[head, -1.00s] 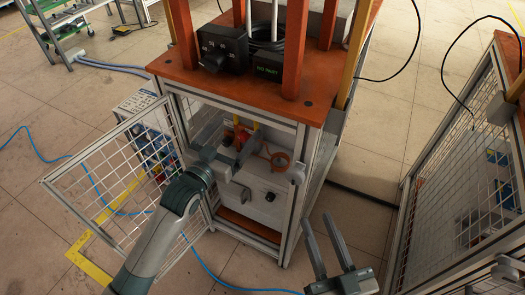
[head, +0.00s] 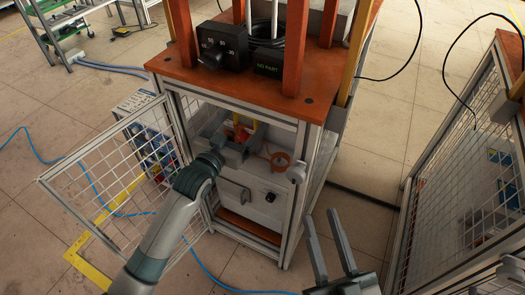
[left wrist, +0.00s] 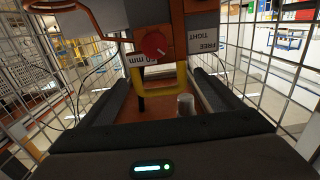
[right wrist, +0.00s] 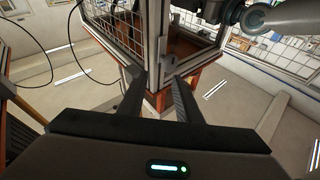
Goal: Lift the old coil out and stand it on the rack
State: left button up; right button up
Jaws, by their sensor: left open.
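The copper coil (head: 281,159) shows as an orange ring in the opening of the heater cabinet; copper tube also shows at top left in the left wrist view (left wrist: 85,32). Beside it in that view is an orange block with a red knob (left wrist: 155,44) and a FREE/TIGHT label. A yellow handle (left wrist: 180,80) hangs below, between the fingers. My left gripper (head: 237,146) is inside the opening, open, its fingers either side of the handle and apart from it. My right gripper (head: 329,242) is open and empty outside the cabinet, at its front right. I cannot make out the rack.
The mesh door (head: 95,180) stands open at the left. A grey post (left wrist: 186,104) stands near the right finger in the left wrist view. Cabinet frame posts (head: 298,195) bound the opening. Another mesh enclosure (head: 460,190) stands at the right. Blue hoses lie on the floor.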

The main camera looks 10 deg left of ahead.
pick_arm(q)
jog(key=shift+x, duration=0.75)
pick_arm(e)
jog(key=shift+s+r+t, duration=0.3)
jog(key=shift+r, duration=0.2)
pick_arm(q)
jog(key=shift+c, duration=0.2)
jog(key=c, duration=1.6)
jog(key=shift+r, duration=0.15)
pick_arm(e)
jog(key=shift+w+f, duration=0.15)
jog(key=shift+f, duration=0.05)
